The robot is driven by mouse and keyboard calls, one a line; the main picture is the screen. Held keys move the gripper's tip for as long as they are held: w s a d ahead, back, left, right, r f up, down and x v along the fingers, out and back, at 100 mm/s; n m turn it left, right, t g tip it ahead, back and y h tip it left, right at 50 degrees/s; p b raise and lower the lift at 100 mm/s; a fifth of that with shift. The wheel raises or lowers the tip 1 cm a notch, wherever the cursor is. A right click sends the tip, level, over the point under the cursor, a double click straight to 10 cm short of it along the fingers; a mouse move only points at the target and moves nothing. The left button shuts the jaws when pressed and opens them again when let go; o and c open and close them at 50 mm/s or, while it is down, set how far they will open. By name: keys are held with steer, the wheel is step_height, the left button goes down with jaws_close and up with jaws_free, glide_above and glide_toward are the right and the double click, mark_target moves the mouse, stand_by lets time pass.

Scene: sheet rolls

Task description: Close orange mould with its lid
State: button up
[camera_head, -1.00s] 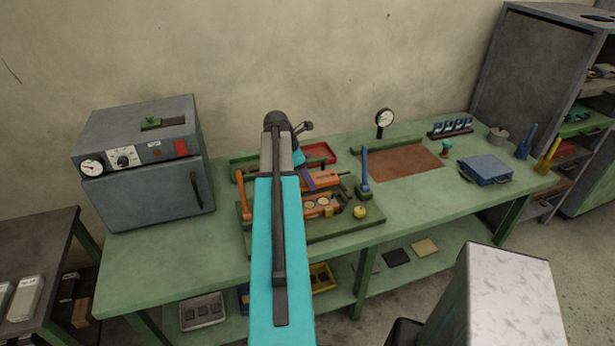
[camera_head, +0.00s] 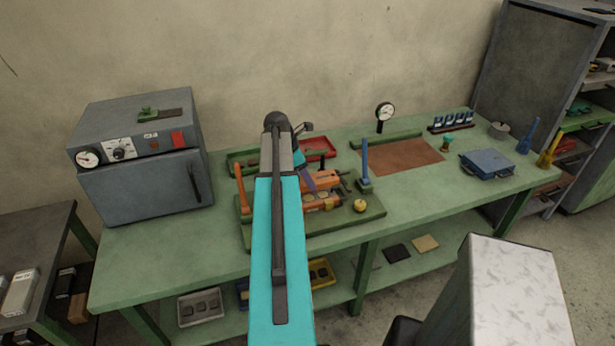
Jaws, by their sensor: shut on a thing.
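The orange mould (camera_head: 329,203) lies in the green tray (camera_head: 340,229) on the bench, with pale round cavities showing along its near part. An orange lid (camera_head: 325,180) is just behind and over its far side in this view, partly hiding it. I cannot tell whether the two touch. My gripper (camera_head: 308,182) is at the lid's left end and shut on it. My turquoise arm hides the left part of the mould and lid, and the fingertips show poorly.
An orange-handled tool (camera_head: 241,189) and a blue upright tool (camera_head: 365,163) flank the work area. A yellow knob (camera_head: 360,206) lies right of the mould. A red tray (camera_head: 319,147) is behind. The grey oven (camera_head: 143,160) stands left; bench space at right front is clear.

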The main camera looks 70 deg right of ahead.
steer(key=shift+f+b, duration=1.1)
steer(key=shift+f, duration=1.95)
steer(key=o, duration=1.8)
steer(key=shift+f, duration=0.1)
steer(key=shift+w+b, duration=0.1)
steer(key=shift+b, duration=0.2)
steer(key=shift+b+v, duration=1.55)
steer(key=shift+v, duration=5.4)
